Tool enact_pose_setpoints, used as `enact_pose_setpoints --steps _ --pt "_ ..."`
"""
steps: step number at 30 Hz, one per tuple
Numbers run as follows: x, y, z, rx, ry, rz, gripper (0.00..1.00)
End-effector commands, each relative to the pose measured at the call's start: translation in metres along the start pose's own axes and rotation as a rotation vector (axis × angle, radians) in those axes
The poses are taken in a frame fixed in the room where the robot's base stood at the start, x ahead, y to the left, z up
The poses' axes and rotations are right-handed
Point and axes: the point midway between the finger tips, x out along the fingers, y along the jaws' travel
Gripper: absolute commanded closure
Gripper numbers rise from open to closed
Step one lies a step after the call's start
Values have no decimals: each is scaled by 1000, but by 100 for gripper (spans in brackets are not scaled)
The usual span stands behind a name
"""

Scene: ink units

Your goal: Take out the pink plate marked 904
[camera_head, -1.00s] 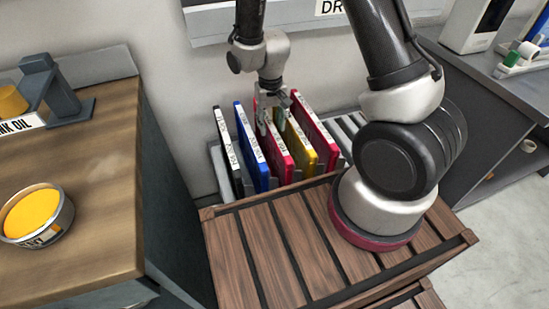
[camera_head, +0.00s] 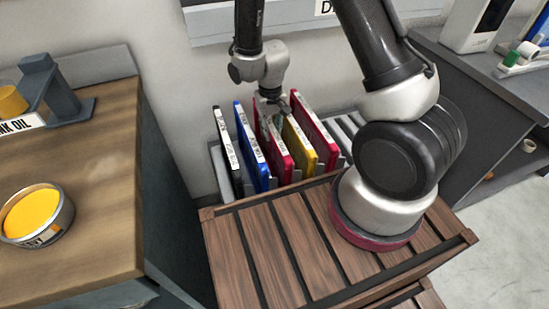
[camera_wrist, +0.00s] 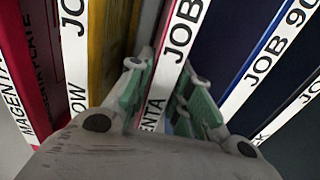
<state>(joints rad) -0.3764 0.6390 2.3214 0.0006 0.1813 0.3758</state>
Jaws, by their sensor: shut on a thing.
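Two pink (magenta) plates with white label edges stand upright in a rack. The middle pink plate (camera_head: 278,158) is between the blue and yellow plates; the other pink plate (camera_head: 318,130) is at the right end. My gripper (camera_head: 270,112) is down at the top of the middle pink plate. In the wrist view, the green-padded fingers (camera_wrist: 160,92) are shut on this plate, one on each side of its label edge (camera_wrist: 172,48). That label shows "JOB" and part of "MAGENTA"; its number is hidden. No 904 is readable on either pink plate.
A yellow plate (camera_head: 299,147), blue plate (camera_head: 250,145) and black plate (camera_head: 226,150) stand close beside the held plate. The rack (camera_head: 344,128) has empty slots at right. A wooden slatted surface (camera_head: 262,245) lies in front, and a counter with an ink tin (camera_head: 36,215) at left.

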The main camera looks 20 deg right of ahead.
Motion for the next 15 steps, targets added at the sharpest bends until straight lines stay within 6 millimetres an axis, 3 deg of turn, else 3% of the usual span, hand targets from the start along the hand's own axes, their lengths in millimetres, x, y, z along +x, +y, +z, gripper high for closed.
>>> enact_pose_setpoints --steps 15 --pt "-62 0 -1 0 4 -1 100"
